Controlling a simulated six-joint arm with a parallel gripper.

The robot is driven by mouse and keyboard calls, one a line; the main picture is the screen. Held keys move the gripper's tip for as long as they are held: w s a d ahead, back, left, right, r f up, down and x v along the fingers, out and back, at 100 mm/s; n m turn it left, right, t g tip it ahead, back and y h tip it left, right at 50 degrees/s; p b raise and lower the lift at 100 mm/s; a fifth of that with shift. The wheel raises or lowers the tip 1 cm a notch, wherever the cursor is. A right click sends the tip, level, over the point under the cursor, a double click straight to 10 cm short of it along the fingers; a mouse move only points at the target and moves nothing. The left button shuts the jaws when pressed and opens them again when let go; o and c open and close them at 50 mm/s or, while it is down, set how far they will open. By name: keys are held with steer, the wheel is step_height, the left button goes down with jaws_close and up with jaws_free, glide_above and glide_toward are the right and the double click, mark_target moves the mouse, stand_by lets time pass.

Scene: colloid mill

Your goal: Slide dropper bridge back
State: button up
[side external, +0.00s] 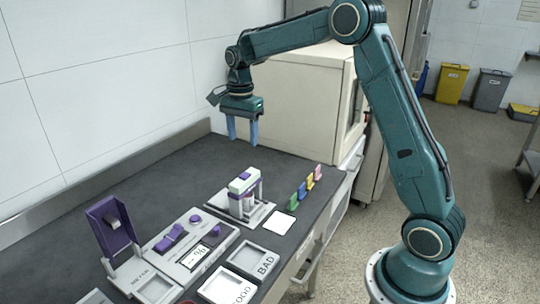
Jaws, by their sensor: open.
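The dropper bridge (243,183) looks like a small white and light-green block with purple posts. It stands upright on a grey base plate (226,205) near the middle of the dark bench. A white piece shows under the bridge between its posts. My gripper (243,133) hangs above the bench, behind and higher than the bridge. Its two blue fingers point down, apart and empty, and touch nothing.
A grey device with purple knobs (191,240) and a purple upright stand (112,228) are at left. Trays marked BAD (265,266) and GOOD (244,297) lie in front. Colored tabs (302,190) stand at right. A beige cabinet (308,100) is behind. The back bench (175,165) is clear.

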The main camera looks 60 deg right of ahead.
mark_target(245, 174)
step_height(245, 174, down, 13)
steer(key=shift+f, duration=0.15)
stand_by(0.5)
